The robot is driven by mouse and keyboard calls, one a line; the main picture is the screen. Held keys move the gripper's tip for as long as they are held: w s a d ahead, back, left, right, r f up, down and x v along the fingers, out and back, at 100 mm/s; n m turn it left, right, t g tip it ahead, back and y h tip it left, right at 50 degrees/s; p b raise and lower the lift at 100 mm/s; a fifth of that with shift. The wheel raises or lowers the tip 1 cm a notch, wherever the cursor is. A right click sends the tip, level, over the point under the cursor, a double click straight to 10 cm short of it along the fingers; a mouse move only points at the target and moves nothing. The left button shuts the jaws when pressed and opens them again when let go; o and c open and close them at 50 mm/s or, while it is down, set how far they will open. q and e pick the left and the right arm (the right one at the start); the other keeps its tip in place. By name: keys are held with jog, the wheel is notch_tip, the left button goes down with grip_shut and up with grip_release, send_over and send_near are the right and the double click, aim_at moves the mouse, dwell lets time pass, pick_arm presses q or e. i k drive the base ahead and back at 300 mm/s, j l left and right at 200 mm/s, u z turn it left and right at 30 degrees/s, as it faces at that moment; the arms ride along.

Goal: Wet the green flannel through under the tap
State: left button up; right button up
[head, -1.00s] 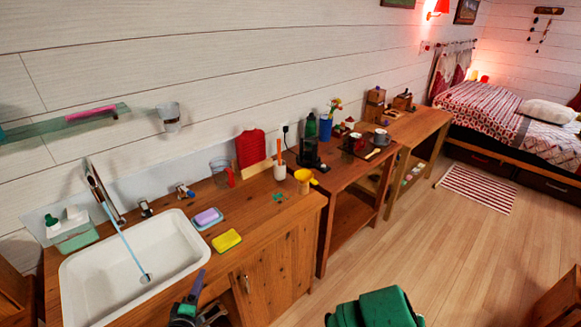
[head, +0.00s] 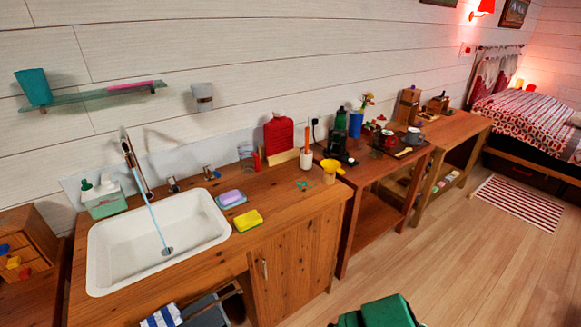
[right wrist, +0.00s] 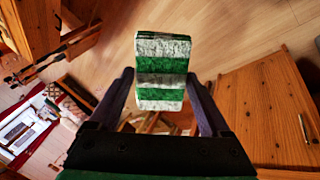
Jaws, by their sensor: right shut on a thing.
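The green flannel (right wrist: 162,85), a folded cloth with green and mottled white bands, is between the fingers of my right gripper (right wrist: 165,108) in the right wrist view. The gripper is shut on it, and the flannel sticks out past the fingertips, over the floor. The head view shows neither the flannel nor the right fingertips. The tap (head: 130,160) stands at the back of the white basin (head: 110,262). A thin blue stream of water (head: 158,226) runs from it toward the drain. My left gripper is not in view.
A soap dish with lilac soap (head: 231,197) and a yellow sponge (head: 248,220) lie right of the basin. A soap caddy (head: 105,202) stands left of it. A blue-striped cloth (head: 162,317) hangs below the counter front. The floor (head: 430,270) at right is open.

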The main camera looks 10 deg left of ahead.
aim_at(206, 166)
jog(key=j+u, duration=0.2)
jog(key=u, duration=0.25)
jog(key=j+u, duration=0.2)
jog(key=u, duration=0.25)
jog(key=j+u, duration=0.2)
jog(key=u, duration=0.2)
jog(key=j+u, duration=0.2)
jog(key=u, duration=0.25)
jog(key=j+u, duration=0.2)
jog(key=u, duration=0.25)
jog(key=i+l, duration=0.25)
jog(key=i, duration=0.3)
